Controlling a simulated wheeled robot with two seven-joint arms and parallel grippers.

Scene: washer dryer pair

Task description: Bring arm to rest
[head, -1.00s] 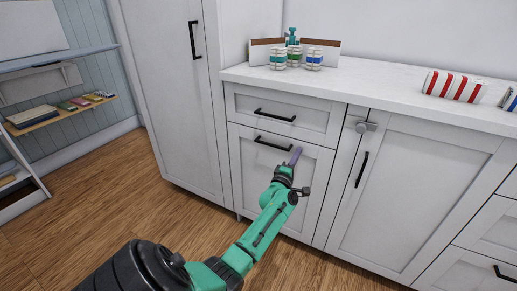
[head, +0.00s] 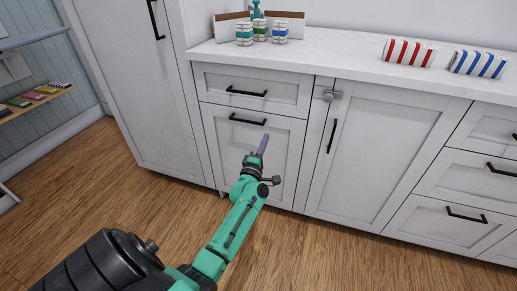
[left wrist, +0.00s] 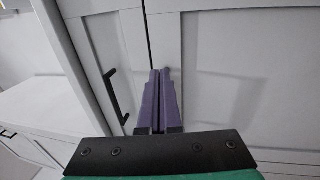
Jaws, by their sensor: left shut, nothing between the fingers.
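My left arm (head: 235,222) is green and black and reaches up from the bottom left in the head view. Its left gripper (head: 263,143) has purple fingers and stands in front of the lower cabinet front below the drawer. In the left wrist view the left gripper (left wrist: 161,75) has its two fingers together with nothing between them. White cabinet fronts fill the space beyond the fingers, and I cannot tell how far off they are. My right gripper is not in view.
A white counter (head: 340,62) holds small jars (head: 261,30), a red-striped roll (head: 409,52) and a blue-striped roll (head: 478,64). A tall white cabinet (head: 130,90) stands at left. Wooden floor (head: 330,262) is clear in front of the cabinets.

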